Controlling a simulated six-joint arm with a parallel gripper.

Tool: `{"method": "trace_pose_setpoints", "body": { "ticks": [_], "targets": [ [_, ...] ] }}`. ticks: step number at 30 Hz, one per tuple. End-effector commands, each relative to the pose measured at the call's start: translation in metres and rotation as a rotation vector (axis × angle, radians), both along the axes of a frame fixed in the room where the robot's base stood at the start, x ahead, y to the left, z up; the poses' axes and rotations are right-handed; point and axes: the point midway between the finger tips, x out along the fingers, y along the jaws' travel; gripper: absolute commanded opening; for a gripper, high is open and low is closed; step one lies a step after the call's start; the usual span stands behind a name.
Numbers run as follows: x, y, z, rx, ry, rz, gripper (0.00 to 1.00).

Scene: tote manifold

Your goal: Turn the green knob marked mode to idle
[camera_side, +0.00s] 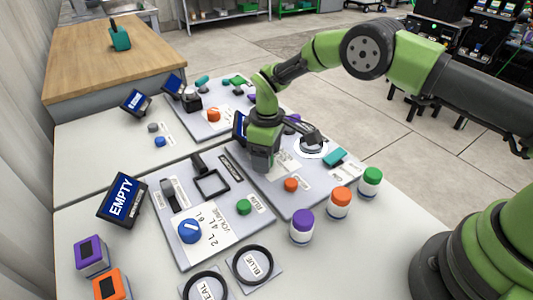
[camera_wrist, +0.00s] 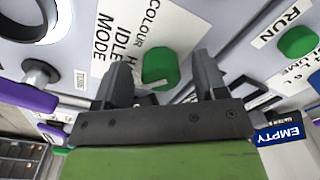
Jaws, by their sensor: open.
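The green mode knob (camera_wrist: 159,66) shows in the wrist view between my two fingers, beside a white label reading MODE, IDLE and COLOUR (camera_wrist: 122,45). A pale mark shows at its lower edge; which word it points at I cannot tell. My gripper (camera_wrist: 163,77) is open, one finger to each side of the knob, with no clear contact. In the side view my gripper (camera_side: 262,160) points down over the grey panel (camera_side: 275,200) and hides the knob.
An orange button (camera_side: 291,185) and a teal handle (camera_side: 335,157) are on the same panel. The neighbouring panel has a green RUN button (camera_side: 244,207) and a blue dial (camera_side: 190,231). Purple, orange and green-capped jars (camera_side: 302,227) stand at the front right.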

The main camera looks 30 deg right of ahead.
Motion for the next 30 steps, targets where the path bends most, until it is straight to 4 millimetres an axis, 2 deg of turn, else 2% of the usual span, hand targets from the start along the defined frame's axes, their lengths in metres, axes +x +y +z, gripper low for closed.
{"method": "trace_pose_setpoints", "body": {
  "ticks": [8,9,15,23,30],
  "targets": [
    [0.0002,0.0001,-0.0025,0.000,-0.001,0.000,0.65],
    [0.0002,0.0001,-0.0025,0.000,-0.001,0.000,0.63],
    [0.0002,0.0001,-0.0023,0.001,-0.001,0.000,0.17],
    [0.0002,0.0001,-0.0022,0.000,0.000,-0.015,0.16],
    [0.0004,0.0005,-0.0021,0.001,-0.002,-0.114,0.16]
  ]
}}
